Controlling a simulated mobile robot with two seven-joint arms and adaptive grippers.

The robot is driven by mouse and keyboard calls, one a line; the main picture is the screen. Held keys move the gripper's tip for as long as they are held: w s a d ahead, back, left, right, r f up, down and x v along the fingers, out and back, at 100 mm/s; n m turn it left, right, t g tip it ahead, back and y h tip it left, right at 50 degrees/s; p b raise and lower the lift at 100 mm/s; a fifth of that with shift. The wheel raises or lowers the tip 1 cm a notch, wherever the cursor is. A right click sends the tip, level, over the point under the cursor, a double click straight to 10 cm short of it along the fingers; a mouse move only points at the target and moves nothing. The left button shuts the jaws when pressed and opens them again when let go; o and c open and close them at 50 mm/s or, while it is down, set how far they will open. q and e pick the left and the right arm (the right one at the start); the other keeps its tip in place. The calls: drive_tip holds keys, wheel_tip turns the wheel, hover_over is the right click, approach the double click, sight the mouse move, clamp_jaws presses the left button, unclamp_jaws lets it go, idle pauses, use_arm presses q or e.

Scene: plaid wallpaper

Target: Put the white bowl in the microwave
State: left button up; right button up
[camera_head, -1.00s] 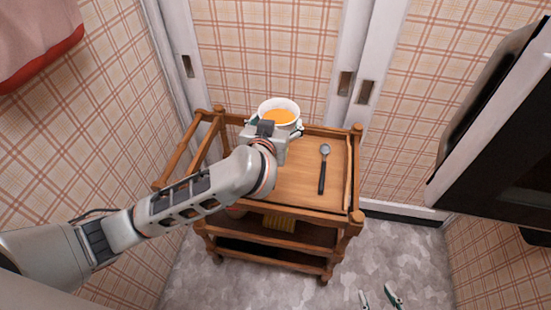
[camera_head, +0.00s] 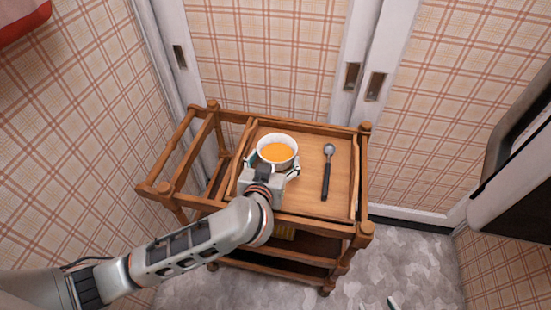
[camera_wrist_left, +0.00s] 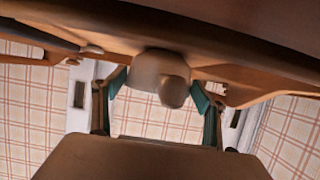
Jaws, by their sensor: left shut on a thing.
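The white bowl (camera_head: 278,146) with orange contents appears upright over the back left part of the wooden tray (camera_head: 308,197) on the cart. My left gripper (camera_head: 275,169) is shut on the bowl from the near side, a finger at each side. I cannot tell whether the bowl touches the tray. In the left wrist view, a shaded rounded shape (camera_wrist_left: 160,75) sits between the teal-padded fingers (camera_wrist_left: 160,98). The microwave (camera_head: 525,170), white and dark, is cut off at the right edge. Only a fingertip of my right gripper (camera_head: 392,303) shows at the bottom edge.
A spoon with a black handle (camera_head: 327,172) lies on the tray, right of the bowl. The wooden cart (camera_head: 200,200) has raised rails and lower shelves. Plaid walls and white door frames stand behind it. Grey floor (camera_head: 420,265) is open between cart and microwave.

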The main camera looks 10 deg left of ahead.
use_arm(q)
drive_tip(key=shift+r, duration=0.15)
use_arm(e)
drive_tip(key=shift+w+r, duration=0.5)
drive_tip(key=shift+r, duration=0.05)
drive_tip(key=shift+s+f, duration=0.1)
use_arm(q)
drive_tip(key=o, duration=1.4)
drive_tip(key=shift+f, duration=0.2)
use_arm(e)
drive_tip(key=shift+s+f, duration=0.1)
